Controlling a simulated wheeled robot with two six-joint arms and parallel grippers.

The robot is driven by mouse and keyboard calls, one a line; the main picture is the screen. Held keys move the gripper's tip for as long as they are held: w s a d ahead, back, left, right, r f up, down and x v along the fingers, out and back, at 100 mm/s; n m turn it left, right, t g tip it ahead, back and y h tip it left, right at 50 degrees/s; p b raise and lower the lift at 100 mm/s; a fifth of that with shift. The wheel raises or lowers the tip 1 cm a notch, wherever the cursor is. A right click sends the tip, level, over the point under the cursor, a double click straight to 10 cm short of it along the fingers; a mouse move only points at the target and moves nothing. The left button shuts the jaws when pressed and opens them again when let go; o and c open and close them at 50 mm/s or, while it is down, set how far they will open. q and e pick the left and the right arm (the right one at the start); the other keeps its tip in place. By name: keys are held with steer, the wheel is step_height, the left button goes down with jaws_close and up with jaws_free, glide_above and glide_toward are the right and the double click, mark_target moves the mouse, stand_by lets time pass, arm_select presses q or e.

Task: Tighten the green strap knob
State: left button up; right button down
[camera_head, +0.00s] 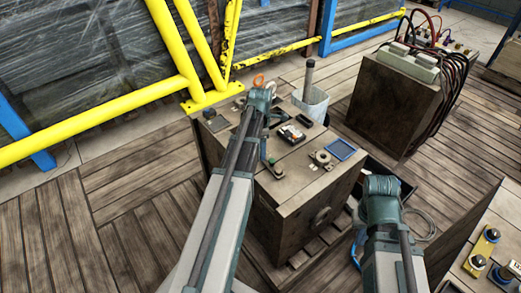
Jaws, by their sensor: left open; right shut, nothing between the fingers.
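A wooden crate-like cabinet (288,190) stands in the middle of the camera_head view with small fittings on its top. A small greenish fitting with a red spot (271,163) sits near its front left edge, beside my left arm. I cannot tell whether this is the green strap knob. My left gripper (266,127) is above the left part of the cabinet top, open, partly hidden by its own wrist. My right arm ends in front of the cabinet's right side, and its fingers are hidden.
A round metal fitting (322,158), a blue-rimmed tray (341,149), a dark device (291,133) and a pale bucket (312,104) crowd the cabinet top and back. A yellow rail (100,123) runs behind. A second cabinet (385,110) carries looped cables.

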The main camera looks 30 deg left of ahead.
arm_select(q)
jaws_close()
